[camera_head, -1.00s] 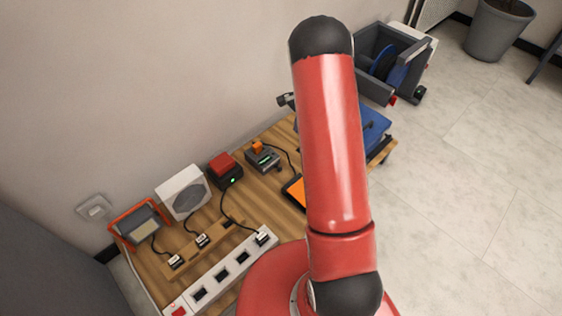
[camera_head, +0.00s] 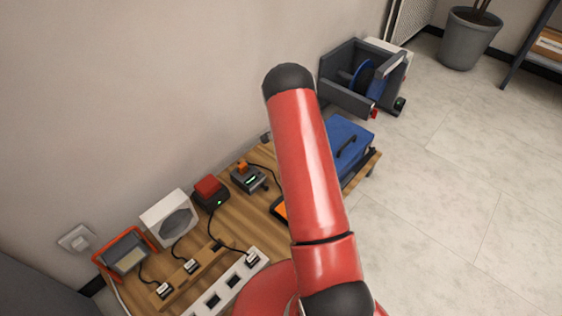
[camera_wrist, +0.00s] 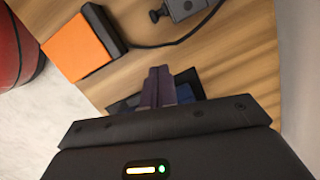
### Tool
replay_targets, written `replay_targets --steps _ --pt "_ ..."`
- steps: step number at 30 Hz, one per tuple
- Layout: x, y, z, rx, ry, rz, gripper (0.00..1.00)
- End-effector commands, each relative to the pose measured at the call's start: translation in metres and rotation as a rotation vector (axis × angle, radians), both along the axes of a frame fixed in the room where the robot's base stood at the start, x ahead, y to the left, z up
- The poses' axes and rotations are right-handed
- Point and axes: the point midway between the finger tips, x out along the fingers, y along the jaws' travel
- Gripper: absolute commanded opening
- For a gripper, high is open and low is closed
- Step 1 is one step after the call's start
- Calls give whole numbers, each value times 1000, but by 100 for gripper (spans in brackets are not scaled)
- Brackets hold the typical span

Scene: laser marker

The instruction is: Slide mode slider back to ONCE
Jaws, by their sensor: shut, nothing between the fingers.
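In the wrist view my gripper (camera_wrist: 158,88) has its two fingers together and empty, in front of a dark black-and-blue item (camera_wrist: 190,88) on the wooden table. The fingers partly cover that item, and I cannot tell whether they touch it. In the head view my arm hides the gripper. A small dark grey device (camera_head: 249,181) with an orange part on top and a green light stands on the table. No slider or ONCE label can be made out, so I cannot tell which device carries it.
An orange-and-black block (camera_wrist: 78,47) and a grey device with a cable (camera_wrist: 184,9) are near the gripper. The table (camera_head: 235,228) also bears a blue case (camera_head: 347,140), a red-topped box (camera_head: 210,191), a white speaker-like box (camera_head: 168,217) and a power strip (camera_head: 228,285).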

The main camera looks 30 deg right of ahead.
Motion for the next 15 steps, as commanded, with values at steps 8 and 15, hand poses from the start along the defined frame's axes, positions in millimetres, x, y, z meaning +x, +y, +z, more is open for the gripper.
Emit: replay_targets --steps 8,15 --pt "-2 12 -61 1 3 1 0" --pt "-5 39 -78 0 1 2 0"
